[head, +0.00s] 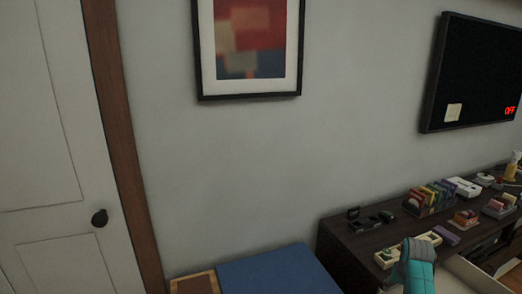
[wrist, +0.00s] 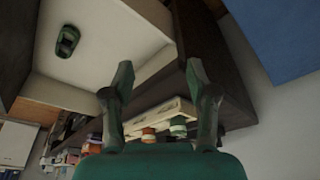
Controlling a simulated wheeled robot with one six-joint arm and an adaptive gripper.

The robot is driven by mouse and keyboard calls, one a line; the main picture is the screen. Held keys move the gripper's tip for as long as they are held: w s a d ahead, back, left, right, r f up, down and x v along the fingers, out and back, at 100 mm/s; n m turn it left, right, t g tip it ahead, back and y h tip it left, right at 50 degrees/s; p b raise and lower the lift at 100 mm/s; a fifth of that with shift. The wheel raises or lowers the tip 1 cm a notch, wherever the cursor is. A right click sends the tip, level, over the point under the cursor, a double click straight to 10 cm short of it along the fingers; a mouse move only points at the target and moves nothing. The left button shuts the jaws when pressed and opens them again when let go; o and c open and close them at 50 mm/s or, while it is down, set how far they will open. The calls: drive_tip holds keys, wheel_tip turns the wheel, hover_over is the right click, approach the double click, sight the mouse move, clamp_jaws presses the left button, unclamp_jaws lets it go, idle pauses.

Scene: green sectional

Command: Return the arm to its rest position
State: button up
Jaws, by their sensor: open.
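My gripper (wrist: 158,72) is in the wrist view, its two dark green fingers spread apart with nothing between them. Beyond the fingers are the dark edge of the dresser and a pale tray (wrist: 160,112) with small items on it. In the head view, a teal part of my arm (head: 418,268) rises at the bottom right, in front of the dresser (head: 350,250). The fingers cannot be made out there.
A pale open drawer (wrist: 100,30) holds a small dark green object (wrist: 68,42). Several small items crowd the dresser top. A blue-topped surface (head: 255,272) stands left of the dresser. A door (head: 50,150), framed picture (head: 250,40) and dark screen (head: 475,75) line the walls.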

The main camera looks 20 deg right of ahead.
drive_tip(key=s+a+f+n+t, duration=0.1)
drive_tip(key=s+a+f, duration=0.3)
drive_tip(key=a+f, duration=0.25)
drive_tip(key=s+a+f+n+t+h, duration=0.1)
drive_tip(key=s+a+f+t, duration=0.15)
drive_tip(key=a+f, duration=0.4)
drive_tip(key=s+a+f+n+t, duration=0.1)
drive_tip(key=s+a+f, duration=0.35)
drive_tip(key=a, duration=0.45)
drive_tip(key=s+a+n+t, duration=0.1)
drive_tip(key=s+a+t, duration=0.1)
drive_tip(key=s+a, duration=0.65)
drive_tip(key=s+a+r+n+t, duration=0.1)
drive_tip(key=s+a+r, duration=0.3)
drive_tip(key=s, duration=0.3)
drive_tip(key=s+a+r+n+t, duration=0.1)
drive_tip(key=s+a+r+t, duration=0.15)
drive_tip(key=s, duration=0.45)
drive_tip(key=s+a+r+n+t+y, duration=0.1)
drive_tip(key=s+a+r, duration=0.1)
drive_tip(key=s+r, duration=0.4)
drive_tip(key=s+a+r+n+t+y, duration=0.1)
drive_tip(key=s+a+r, duration=0.2)
drive_tip(key=r, duration=1)
drive_tip(key=s, duration=0.3)
drive_tip(key=shift+r+y, duration=0.35)
drive_tip(key=shift+y, duration=0.05)
